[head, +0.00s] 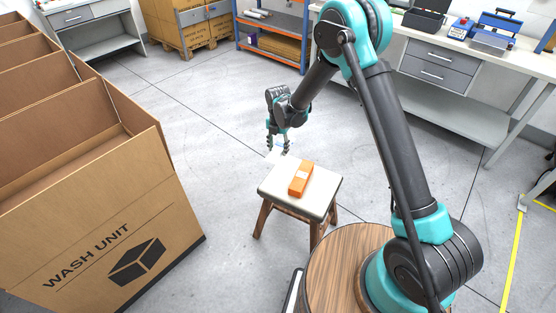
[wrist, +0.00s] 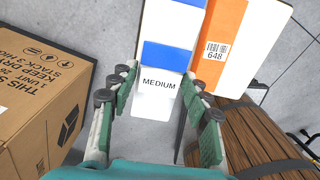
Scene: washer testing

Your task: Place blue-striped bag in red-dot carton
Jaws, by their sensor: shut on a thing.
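The blue-striped bag (wrist: 172,57) is white with a blue band and the word MEDIUM on its near end. It is between the fingers of my gripper (wrist: 155,95), which is shut on it. In the head view my gripper (head: 278,148) points down at the stool's far left edge, with a small white part of the bag (head: 275,157) under it. The head view does not clearly show whether the bag touches the stool. Several open brown cartons (head: 95,205) stand in a row at the left, the nearest marked WASH UNIT. No red dot is visible on any of them.
An orange pack (head: 301,178) with a white label lies on the white-topped stool (head: 325,190), beside the bag; its label reads 648 in the wrist view (wrist: 213,65). Clear floor lies between stool and cartons. A bench (head: 440,85) and shelf (head: 272,35) stand behind.

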